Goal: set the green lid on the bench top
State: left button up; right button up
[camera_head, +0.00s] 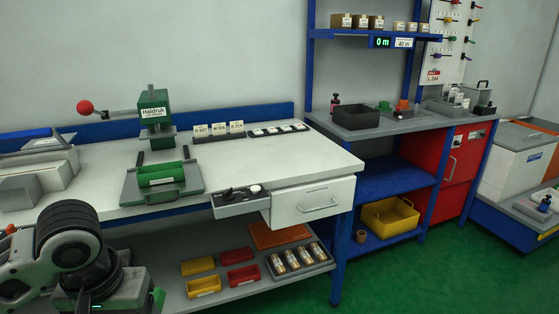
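My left arm comes in at the lower left, in front of the bench top (265,165). Its dark wrist and what looks like the body of my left gripper (118,291) are at the bottom edge; its fingers do not show. A small green edge (158,298) shows just right of it; I cannot tell whether this is the green lid. A green open bin (161,173) sits in a grey holder on the bench top, under the green press (154,108). My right gripper is out of view.
The bench top is clear right of the press, before the small cards (219,129). An open drawer (240,201) juts from the front. Grey blocks (38,175) stand at left. Yellow (203,286) and red (238,275) bins lie on the lower shelf.

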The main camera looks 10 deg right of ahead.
aim_at(313, 148)
jog(key=z, duration=0.75)
jog(key=i, duration=1.1)
jog(key=z, duration=0.4)
jog(key=i, duration=1.6)
jog(key=u, duration=0.75)
